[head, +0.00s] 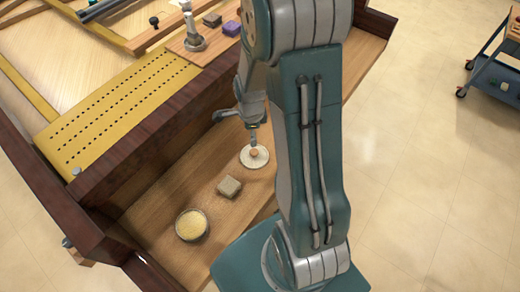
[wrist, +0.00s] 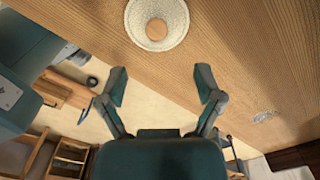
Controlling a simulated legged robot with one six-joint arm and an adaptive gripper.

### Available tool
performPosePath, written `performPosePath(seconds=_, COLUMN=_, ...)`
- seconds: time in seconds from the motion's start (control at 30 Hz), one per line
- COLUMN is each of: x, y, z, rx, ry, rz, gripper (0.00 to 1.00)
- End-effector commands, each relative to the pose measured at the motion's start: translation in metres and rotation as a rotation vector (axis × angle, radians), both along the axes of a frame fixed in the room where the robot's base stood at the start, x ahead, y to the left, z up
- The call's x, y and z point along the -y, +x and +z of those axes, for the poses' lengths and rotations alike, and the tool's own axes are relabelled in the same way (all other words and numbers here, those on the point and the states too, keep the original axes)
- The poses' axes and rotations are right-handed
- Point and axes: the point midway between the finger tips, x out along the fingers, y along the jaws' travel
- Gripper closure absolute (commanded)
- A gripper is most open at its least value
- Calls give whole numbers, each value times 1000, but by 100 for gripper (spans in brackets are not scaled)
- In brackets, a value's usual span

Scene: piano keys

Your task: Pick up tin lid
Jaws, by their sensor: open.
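In the head view my gripper (head: 253,138) is just above and behind the lid, partly hidden by my arm. In the wrist view the lid is beyond the fingertips, and no contact shows.
A dark raised wall (head: 130,165) and a yellow perforated strip (head: 115,105) run behind. A cart (head: 497,75) stands at the far right.

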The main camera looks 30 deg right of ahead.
Motion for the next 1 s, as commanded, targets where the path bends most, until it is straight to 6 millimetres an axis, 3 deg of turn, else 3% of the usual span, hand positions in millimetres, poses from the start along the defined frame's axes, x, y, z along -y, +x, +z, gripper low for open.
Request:
performPosePath(seconds=0.3, x=0, y=-1, z=-45, rx=-4, ry=1, rz=-1, gripper=15)
performPosePath(seconds=0.53, x=1, y=-2, z=-61, rx=-3, ry=1, rz=0, gripper=15)
performPosePath(seconds=0.8, x=4, y=-6, z=-98, rx=-5, ry=1, rz=1, gripper=15)
performPosePath(seconds=1.0, x=4, y=-5, z=-107, rx=-1, ry=0, rz=1, gripper=15)
